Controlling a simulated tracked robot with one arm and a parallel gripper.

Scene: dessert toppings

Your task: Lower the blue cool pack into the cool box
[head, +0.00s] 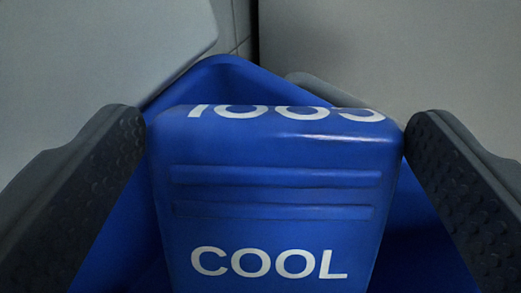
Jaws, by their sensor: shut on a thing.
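The blue cool pack (275,225) fills the middle of the head view, with white "COOL" lettering and two raised ribs. My gripper (274,135) is shut on it, one dark studded finger at its left edge and one at its right edge. Behind and around the pack is a blue box (222,72), likely the cool box. Its far rim and corner show above the pack, and its inner walls show at both sides. The pack covers much of the box's inside. I cannot tell how deep the pack is in the box or whether it touches it.
A pale flat surface (90,50) lies at the upper left, close to the box's rim. A grey panel (400,60) stands behind at the upper right. A light grey rounded edge (305,82) shows just behind the pack. The box's lower right inside is dark.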

